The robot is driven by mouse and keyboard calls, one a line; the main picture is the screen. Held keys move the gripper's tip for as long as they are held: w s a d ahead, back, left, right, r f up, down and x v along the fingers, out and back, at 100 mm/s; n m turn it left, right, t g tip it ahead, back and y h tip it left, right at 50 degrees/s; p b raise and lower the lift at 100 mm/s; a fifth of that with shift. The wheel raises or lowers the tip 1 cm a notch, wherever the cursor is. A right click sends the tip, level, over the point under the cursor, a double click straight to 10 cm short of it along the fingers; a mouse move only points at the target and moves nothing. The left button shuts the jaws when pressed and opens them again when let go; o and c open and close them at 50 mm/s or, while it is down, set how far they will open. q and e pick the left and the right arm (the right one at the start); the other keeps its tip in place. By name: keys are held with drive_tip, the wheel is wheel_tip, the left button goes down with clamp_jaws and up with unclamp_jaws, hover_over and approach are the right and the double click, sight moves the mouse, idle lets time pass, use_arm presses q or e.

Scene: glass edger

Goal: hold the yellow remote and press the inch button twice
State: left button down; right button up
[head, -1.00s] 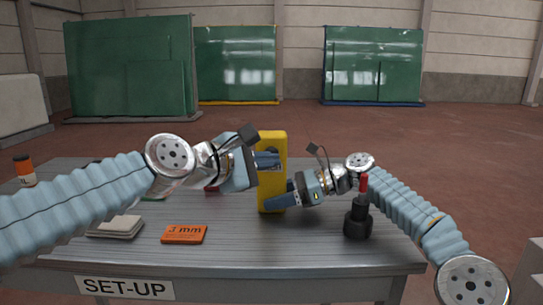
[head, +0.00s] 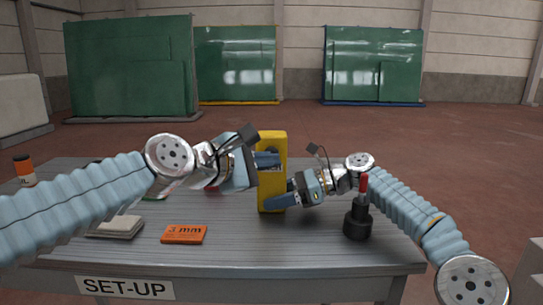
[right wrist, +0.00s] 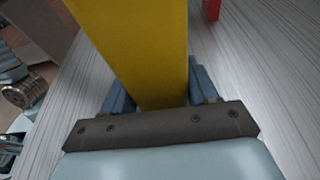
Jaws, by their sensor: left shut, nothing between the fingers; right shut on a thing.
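The yellow remote (head: 272,143) stands upright above the set-up table (head: 235,238). My right gripper (head: 276,197) is shut on its lower part. In the right wrist view the yellow remote (right wrist: 140,45) rises from between the fingers of my right gripper (right wrist: 160,95). My left gripper (head: 272,161) is shut and empty, with its fingertips in front of the remote's upper half. Some dark lettering shows just beside the left fingertips, but the inch button itself I cannot make out. Whether the fingertips touch the remote I cannot tell.
An orange 3 mm block (head: 184,235) and a stack of grey pads (head: 117,228) lie at the front left. A black holder with a red top (head: 358,219) stands at the right. An orange-and-black bottle (head: 25,171) is at the far left.

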use_arm(q)
drive_tip(key=shift+w, duration=0.4)
drive_tip(key=shift+w, duration=0.55)
idle(0.8)
drive_tip(key=shift+s, duration=0.95)
drive_tip(key=shift+s, duration=2.55)
